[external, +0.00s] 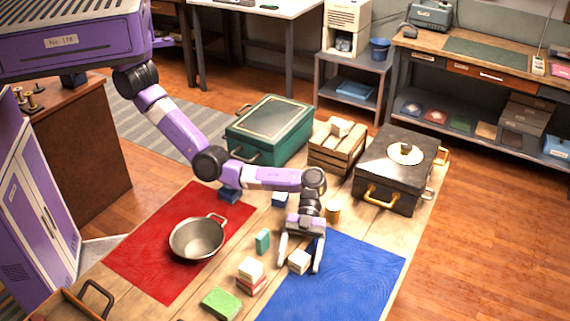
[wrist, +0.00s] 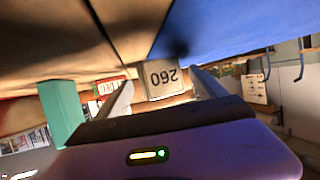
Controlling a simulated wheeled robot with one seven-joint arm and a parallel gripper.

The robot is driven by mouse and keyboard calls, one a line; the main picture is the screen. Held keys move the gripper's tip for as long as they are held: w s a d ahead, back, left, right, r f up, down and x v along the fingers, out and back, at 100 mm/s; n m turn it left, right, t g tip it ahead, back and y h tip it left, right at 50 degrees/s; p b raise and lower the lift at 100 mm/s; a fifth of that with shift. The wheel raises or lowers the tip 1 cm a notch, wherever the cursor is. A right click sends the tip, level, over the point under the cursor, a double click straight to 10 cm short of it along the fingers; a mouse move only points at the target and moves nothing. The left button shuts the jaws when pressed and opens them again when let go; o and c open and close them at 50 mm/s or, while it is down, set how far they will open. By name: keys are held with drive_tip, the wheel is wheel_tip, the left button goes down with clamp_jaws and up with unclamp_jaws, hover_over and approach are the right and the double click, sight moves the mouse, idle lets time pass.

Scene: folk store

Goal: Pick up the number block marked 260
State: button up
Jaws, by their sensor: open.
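The number block marked 260 (wrist: 164,78) is a pale cream block. In the wrist view it lies between and just beyond my two fingertips, and its number appears upside down. In the external view the pale block (external: 299,261) sits at the left edge of the blue mat, between the fingers of my gripper (external: 301,264). My gripper also shows in the wrist view (wrist: 160,92). It is open, with one finger on each side of the block. I cannot tell whether either finger touches it.
A teal block (external: 262,241) stands left of my gripper. A metal pot (external: 197,238) stands on the red mat (external: 149,258). The blue mat (external: 350,280) is clear to the right.

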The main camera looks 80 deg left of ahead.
drive_tip(key=c, duration=1.5)
drive_tip(key=shift+o, duration=0.2)
